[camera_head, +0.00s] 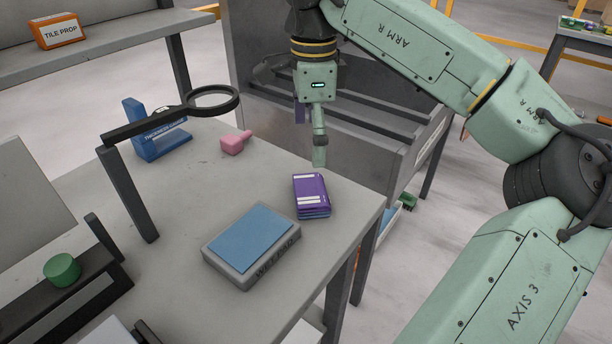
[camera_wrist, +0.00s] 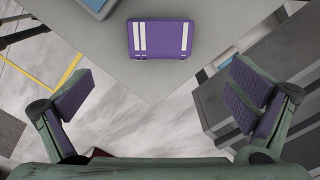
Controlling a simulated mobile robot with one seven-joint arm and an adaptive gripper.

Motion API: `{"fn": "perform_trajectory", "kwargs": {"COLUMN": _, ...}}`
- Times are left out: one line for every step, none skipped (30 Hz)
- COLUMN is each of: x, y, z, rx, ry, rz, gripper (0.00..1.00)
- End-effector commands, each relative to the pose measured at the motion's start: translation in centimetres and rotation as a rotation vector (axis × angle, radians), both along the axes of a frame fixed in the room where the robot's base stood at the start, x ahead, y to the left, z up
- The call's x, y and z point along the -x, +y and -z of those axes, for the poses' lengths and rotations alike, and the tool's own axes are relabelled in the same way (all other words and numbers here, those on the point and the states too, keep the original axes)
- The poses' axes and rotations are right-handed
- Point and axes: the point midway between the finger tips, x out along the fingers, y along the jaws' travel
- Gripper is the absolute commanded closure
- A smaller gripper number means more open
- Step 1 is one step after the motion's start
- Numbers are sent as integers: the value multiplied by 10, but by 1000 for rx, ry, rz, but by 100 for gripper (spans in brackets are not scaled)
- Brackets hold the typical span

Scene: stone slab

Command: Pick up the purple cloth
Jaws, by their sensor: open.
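The purple cloth (camera_head: 310,191) is a folded purple stack with white stripes. It lies on the grey table near its right corner, on top of something blue. In the wrist view the purple cloth (camera_wrist: 160,39) is at the top middle, ahead of the fingers and apart from them. My gripper (camera_head: 318,160) hangs above and behind the cloth, near the table's far edge. In the wrist view my gripper (camera_wrist: 160,105) is open, with purple-padded fingers wide apart and nothing between them.
A wet pad (camera_head: 250,246) with a blue top lies left of the cloth. A grey metal basin (camera_head: 370,125) stands behind the table (camera_head: 190,215).

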Motion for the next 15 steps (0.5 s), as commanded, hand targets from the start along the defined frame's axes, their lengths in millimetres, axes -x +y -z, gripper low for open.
{"fn": "perform_trajectory", "kwargs": {"x": 0, "y": -1, "z": 4, "rx": 1, "ry": 2, "rz": 0, "gripper": 0}}
{"fn": "perform_trajectory", "kwargs": {"x": 0, "y": -1, "z": 8, "rx": 1, "ry": 2, "rz": 0, "gripper": 0}}
{"fn": "perform_trajectory", "kwargs": {"x": 0, "y": -1, "z": 14, "rx": 1, "ry": 1, "rz": 0, "gripper": 0}}
{"fn": "perform_trajectory", "kwargs": {"x": 0, "y": -1, "z": 19, "rx": 1, "ry": 2, "rz": -1, "gripper": 0}}
{"fn": "perform_trajectory", "kwargs": {"x": 1, "y": 0, "z": 24, "rx": 0, "ry": 3, "rz": -2, "gripper": 0}}
{"fn": "perform_trajectory", "kwargs": {"x": 1, "y": 0, "z": 31, "rx": -1, "ry": 2, "rz": -2, "gripper": 0}}
{"fn": "perform_trajectory", "kwargs": {"x": 1, "y": 0, "z": 35, "rx": 0, "ry": 2, "rz": -1, "gripper": 0}}
{"fn": "perform_trajectory", "kwargs": {"x": 0, "y": -1, "z": 39, "rx": 0, "ry": 2, "rz": -1, "gripper": 0}}
{"fn": "perform_trajectory", "kwargs": {"x": 0, "y": 0, "z": 45, "rx": -1, "ry": 2, "rz": 0, "gripper": 0}}
{"fn": "perform_trajectory", "kwargs": {"x": 0, "y": 0, "z": 48, "rx": -1, "ry": 2, "rz": 0, "gripper": 0}}
{"fn": "perform_trajectory", "kwargs": {"x": 0, "y": 0, "z": 50, "rx": -1, "ry": 1, "rz": 0, "gripper": 0}}
{"fn": "perform_trajectory", "kwargs": {"x": 0, "y": 0, "z": 52, "rx": 0, "ry": 0, "rz": 0, "gripper": 0}}
{"fn": "perform_trajectory", "kwargs": {"x": 0, "y": 0, "z": 54, "rx": 0, "ry": 0, "rz": 0, "gripper": 0}}
{"fn": "perform_trajectory", "kwargs": {"x": 0, "y": 0, "z": 56, "rx": 0, "ry": 0, "rz": 0, "gripper": 0}}
{"fn": "perform_trajectory", "kwargs": {"x": 0, "y": 0, "z": 59, "rx": -1, "ry": 1, "rz": 0, "gripper": 0}}
